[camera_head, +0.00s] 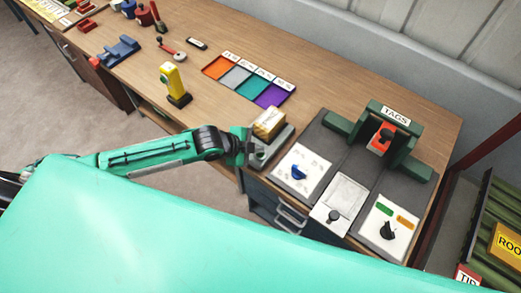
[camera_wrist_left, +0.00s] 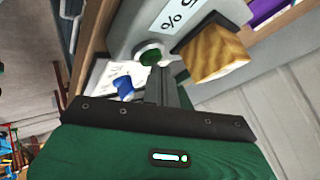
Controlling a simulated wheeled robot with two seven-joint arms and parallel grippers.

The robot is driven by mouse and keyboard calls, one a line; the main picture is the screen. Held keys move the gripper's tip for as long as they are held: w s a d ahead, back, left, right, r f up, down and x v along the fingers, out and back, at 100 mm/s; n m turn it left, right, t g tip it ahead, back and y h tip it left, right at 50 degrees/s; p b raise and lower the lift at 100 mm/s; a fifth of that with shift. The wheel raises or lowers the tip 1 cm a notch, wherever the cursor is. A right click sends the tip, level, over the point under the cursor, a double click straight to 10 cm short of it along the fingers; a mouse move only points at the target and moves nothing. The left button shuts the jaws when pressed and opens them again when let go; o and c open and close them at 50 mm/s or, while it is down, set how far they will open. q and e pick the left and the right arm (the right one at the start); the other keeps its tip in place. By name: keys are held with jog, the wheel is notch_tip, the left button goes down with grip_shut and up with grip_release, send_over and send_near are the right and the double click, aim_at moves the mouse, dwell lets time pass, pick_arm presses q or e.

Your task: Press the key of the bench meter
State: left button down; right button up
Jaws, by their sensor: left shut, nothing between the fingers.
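The bench meter (camera_head: 270,152) is a grey box at the front edge of the bench, partly hidden by my left gripper in the head view. In the left wrist view the meter (camera_wrist_left: 128,27) shows a white display with a % sign and a round green key (camera_wrist_left: 151,53). A wooden block (camera_wrist_left: 213,55) sits on or against it; it also shows in the head view (camera_head: 269,123). My left gripper (camera_head: 250,147) is at the meter's left side. In the wrist view its shut, empty fingers (camera_wrist_left: 160,72) end right by the key; I cannot tell if they touch it.
Right of the meter lies a dark mat (camera_head: 319,143) with white panels, a blue knob (camera_head: 298,172) and a green TAGS stand (camera_head: 393,118). Behind are a coloured tray (camera_head: 236,76) and a yellow device (camera_head: 173,80). Bare wood lies between the tray and the stand.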

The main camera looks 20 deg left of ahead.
pick_arm(q)
jog(key=shift+r, duration=0.5)
jog(key=shift+p, duration=0.3)
notch_tip(320, 180, up, 5)
jog(key=p, duration=0.4)
jog(key=shift+p, duration=0.4)
dwell(0.7)
dwell(1.2)
